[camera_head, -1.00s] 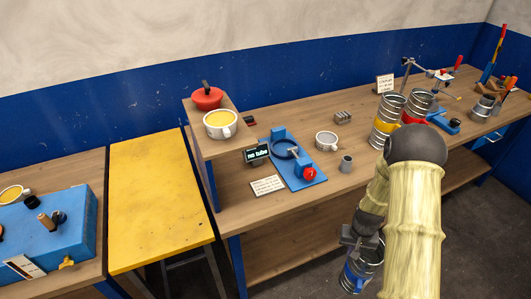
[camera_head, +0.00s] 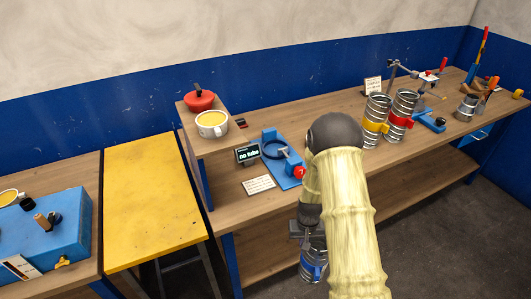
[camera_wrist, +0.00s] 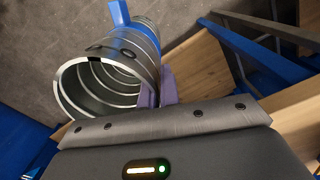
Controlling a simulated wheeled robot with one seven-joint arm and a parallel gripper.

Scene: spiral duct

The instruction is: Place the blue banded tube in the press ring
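The blue banded tube (camera_head: 313,262) is a ribbed metal tube with a blue band and tab. It hangs below the bench-top level, in front of the bench. My gripper (camera_head: 308,230) is shut on its upper wall. In the wrist view the purple fingertips (camera_wrist: 158,92) pinch the rim of the tube (camera_wrist: 108,80), whose open end faces the camera. The press ring (camera_head: 275,149) is a dark ring on a blue base with a red knob (camera_head: 299,172). It stands on the bench, up and left of my gripper, and looks empty. The display (camera_head: 248,154) beside it reads "no tube".
A yellow-banded tube (camera_head: 375,118) and a red-banded tube (camera_head: 401,112) stand on the bench at right. A cup (camera_head: 212,123) and red pot (camera_head: 200,101) sit on a raised shelf. A yellow table (camera_head: 150,200) stands left. My arm hides part of the bench.

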